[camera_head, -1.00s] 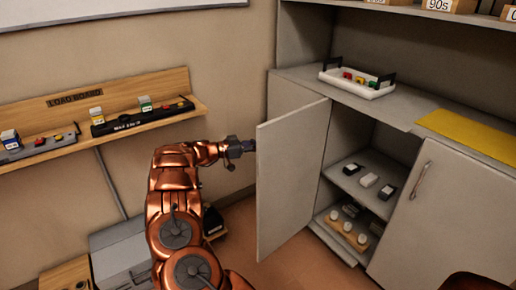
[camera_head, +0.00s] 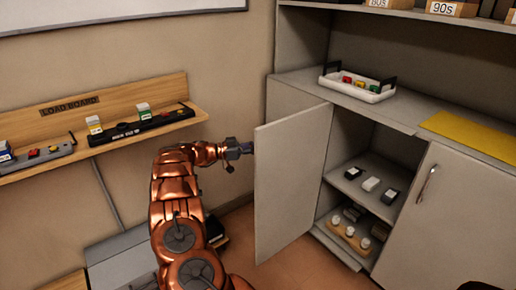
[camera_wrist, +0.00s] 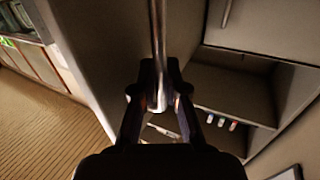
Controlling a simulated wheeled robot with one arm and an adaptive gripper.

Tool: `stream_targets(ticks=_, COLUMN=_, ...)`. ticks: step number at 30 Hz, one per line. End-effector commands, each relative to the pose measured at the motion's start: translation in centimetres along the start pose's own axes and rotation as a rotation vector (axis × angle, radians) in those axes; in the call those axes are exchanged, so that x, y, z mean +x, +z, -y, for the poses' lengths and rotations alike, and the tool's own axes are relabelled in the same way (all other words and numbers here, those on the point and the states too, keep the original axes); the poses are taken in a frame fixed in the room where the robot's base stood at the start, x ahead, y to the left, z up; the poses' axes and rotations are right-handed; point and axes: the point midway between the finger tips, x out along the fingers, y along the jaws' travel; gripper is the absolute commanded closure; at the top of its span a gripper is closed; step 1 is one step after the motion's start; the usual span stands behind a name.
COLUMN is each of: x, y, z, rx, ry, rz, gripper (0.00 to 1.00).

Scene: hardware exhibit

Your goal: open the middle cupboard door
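The grey middle cupboard door (camera_head: 290,185) stands swung well out from the cupboard, its inner face toward the head camera. Its outer face and handle are hidden there. My gripper (camera_head: 246,149) is at the door's free edge, on the outer side. In the wrist view a metal bar handle (camera_wrist: 157,40) runs down between the two fingers of my gripper (camera_wrist: 159,75). The fingertips close in on both sides of the bar and appear to hold it. The open cupboard shows shelves with small black-and-white items (camera_head: 370,184) and a wooden block with white knobs (camera_head: 348,236).
The right cupboard door (camera_head: 450,215) is closed, with a vertical handle (camera_head: 426,184). A white tray (camera_head: 357,92) and a yellow mat (camera_head: 470,133) lie on the counter. A wooden load board shelf (camera_head: 70,143) is on the left wall. Grey boxes stand below it.

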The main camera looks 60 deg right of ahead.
Motion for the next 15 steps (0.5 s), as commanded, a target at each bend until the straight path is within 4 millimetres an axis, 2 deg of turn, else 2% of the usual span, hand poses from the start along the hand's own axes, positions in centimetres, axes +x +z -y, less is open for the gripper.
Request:
stream_targets(ticks=1, x=0.39, y=-0.06, z=-0.11, rx=0.001, ry=0.007, rz=0.000, gripper=0.83)
stream_targets(ticks=7, x=-0.12, y=-0.02, z=-0.03, rx=0.000, ry=-0.001, rz=0.000, gripper=0.63)
stream_targets(ticks=15, x=-0.14, y=0.01, z=-0.02, rx=0.000, ry=0.000, rz=0.000, gripper=0.63)
